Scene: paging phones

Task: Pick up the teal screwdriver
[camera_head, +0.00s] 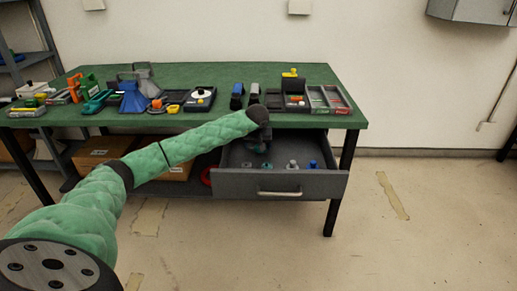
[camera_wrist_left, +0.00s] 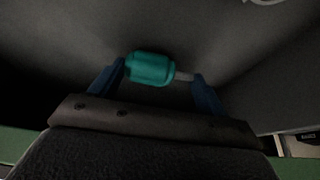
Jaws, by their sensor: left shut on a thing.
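The teal screwdriver (camera_wrist_left: 150,69) shows in the left wrist view, its thick handle at the left finger and its short grey shaft pointing right. My left gripper (camera_wrist_left: 160,80) has its two blue fingers on either side of it and is shut on it. In the head view my left gripper (camera_head: 262,144) reaches down into the open drawer (camera_head: 235,183) under the table, and the screwdriver is mostly hidden there. From these views I cannot tell whether it touches the drawer floor. My right gripper is not in view.
The green table (camera_head: 225,113) stands above the drawer and holds several tools and boxes. Inside the drawer, a grey-topped item (camera_head: 292,165) and a blue item (camera_head: 313,164) stand toward the right. The drawer's front wall and the table edge are close to my left arm.

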